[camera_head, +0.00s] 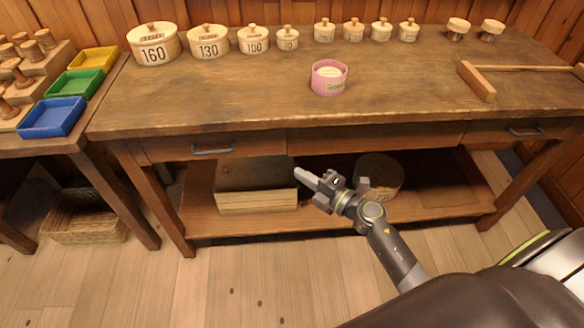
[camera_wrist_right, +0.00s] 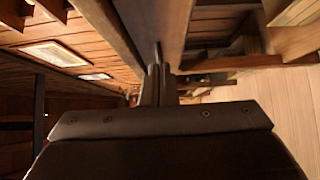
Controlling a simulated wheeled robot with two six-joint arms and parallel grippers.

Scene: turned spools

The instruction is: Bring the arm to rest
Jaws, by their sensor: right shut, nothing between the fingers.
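My right gripper (camera_head: 305,175) is shut and empty in the head view. It is in front of the workbench (camera_head: 190,108), below the level of its top, with the lower shelf behind it. My right arm comes in from the lower right. In the right wrist view the closed fingers (camera_wrist_right: 158,62) point away from the camera toward a long wooden edge. Whether they touch it I cannot tell. My left gripper does not show in either view.
On the bench stand several lidded round boxes (camera_head: 153,45), a pink round container (camera_head: 329,78) and a wooden T-shaped tool (camera_head: 478,82). A wooden crate (camera_head: 257,199) sits on the lower shelf. Blue (camera_head: 52,118), green and yellow trays are at left. The floor in front is clear.

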